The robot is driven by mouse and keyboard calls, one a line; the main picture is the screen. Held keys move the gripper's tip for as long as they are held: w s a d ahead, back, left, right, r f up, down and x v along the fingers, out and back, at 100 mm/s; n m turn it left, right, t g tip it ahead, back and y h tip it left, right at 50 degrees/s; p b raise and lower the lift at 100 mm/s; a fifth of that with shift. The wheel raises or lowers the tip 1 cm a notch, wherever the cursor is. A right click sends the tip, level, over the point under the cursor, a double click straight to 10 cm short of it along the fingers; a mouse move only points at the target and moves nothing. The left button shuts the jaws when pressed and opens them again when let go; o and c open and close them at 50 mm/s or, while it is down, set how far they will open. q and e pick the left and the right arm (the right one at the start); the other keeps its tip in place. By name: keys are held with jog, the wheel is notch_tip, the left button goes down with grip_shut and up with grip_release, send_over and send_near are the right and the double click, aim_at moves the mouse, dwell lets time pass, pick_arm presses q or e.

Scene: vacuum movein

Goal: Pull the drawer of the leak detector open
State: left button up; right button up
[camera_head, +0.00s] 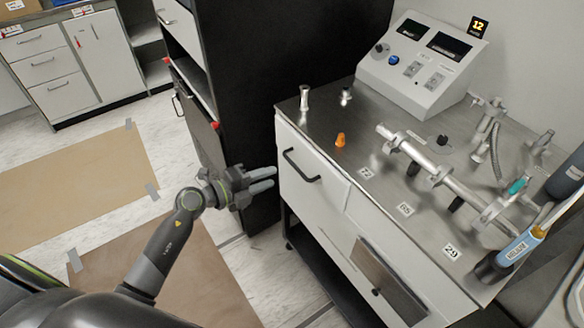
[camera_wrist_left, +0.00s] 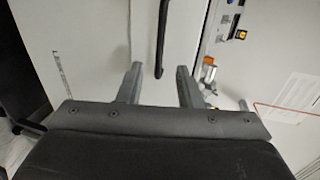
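The leak detector is a white cart with a steel top (camera_head: 375,185). Its upper left drawer (camera_head: 318,180) looks shut and has a black bar handle (camera_head: 300,166). My left gripper (camera_head: 272,180) is open and empty, just left of the drawer front with its fingers pointing at it. In the left wrist view the black handle (camera_wrist_left: 162,38) stands ahead, between the lines of the two fingertips (camera_wrist_left: 157,76), apart from both fingers. My right gripper is not in view.
A grey console (camera_head: 420,65) stands at the back of the cart top. Pipe fittings (camera_head: 445,180) and an orange part (camera_head: 340,140) lie on the top. A tall black cabinet (camera_head: 235,80) stands close behind my left gripper. Brown mats (camera_head: 75,185) cover part of the floor.

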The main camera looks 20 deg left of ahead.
pick_arm(q)
jog(key=x, duration=0.8)
jog(key=shift+w, duration=0.25)
jog(key=shift+d, duration=0.15)
grip_shut()
